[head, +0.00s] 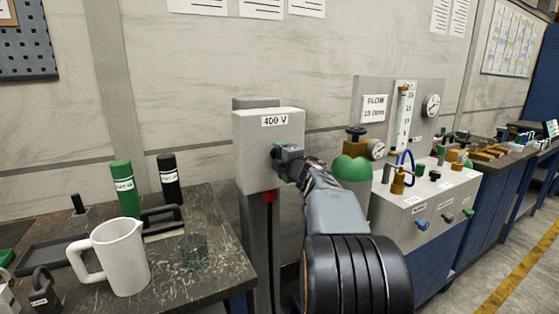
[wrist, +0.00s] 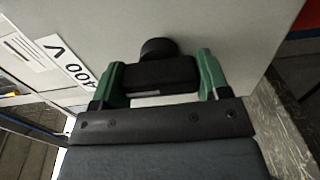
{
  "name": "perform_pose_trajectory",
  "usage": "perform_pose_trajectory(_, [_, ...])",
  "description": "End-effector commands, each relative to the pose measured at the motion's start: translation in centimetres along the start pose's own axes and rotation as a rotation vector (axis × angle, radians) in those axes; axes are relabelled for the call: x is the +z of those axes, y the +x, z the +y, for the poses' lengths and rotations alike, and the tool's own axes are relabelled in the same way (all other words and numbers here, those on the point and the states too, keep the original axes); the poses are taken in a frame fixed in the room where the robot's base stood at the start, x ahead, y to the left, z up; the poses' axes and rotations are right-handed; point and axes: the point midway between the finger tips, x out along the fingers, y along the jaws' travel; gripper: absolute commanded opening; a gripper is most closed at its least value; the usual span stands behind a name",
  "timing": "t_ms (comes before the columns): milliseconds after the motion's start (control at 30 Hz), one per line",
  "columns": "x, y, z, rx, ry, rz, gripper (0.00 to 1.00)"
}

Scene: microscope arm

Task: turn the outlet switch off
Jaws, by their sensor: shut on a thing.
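The outlet box (head: 265,135) is a pale grey box labelled "400 V" on a post, with a red plug and cable below it. Its face also fills much of the wrist view (wrist: 205,25). The switch is a black knob (wrist: 160,70) with a bar-shaped handle on that face. My gripper (head: 283,153) is at the front of the box in the head view and hides the switch there. In the wrist view my gripper (wrist: 160,80) has its green fingers on both ends of the black handle, shut on it. A short pale mark shows along the handle.
A dark bench (head: 190,265) at left holds a white jug (head: 112,258), a green bottle (head: 125,188), a black bottle (head: 169,179) and a glass (head: 194,250). Close right of my arm stand a green cylinder (head: 352,168) with a valve and a grey flow panel (head: 425,200).

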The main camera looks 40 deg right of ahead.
Motion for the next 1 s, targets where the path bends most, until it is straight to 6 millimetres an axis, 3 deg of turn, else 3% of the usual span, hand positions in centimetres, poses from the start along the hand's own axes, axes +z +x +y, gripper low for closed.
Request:
perform_pose_trajectory(600, [0.01, 0.00, -0.08, -0.002, -0.036, 0.000, 0.45])
perform_pose_trajectory(633, [0.01, 0.00, -0.08, -0.002, -0.036, 0.000, 0.71])
perform_pose_trajectory(867, [0.01, 0.00, -0.05, -0.001, -0.034, 0.000, 0.93])
perform_pose_trajectory(1000, [0.01, 0.00, -0.03, -0.001, -0.033, 0.000, 0.95])
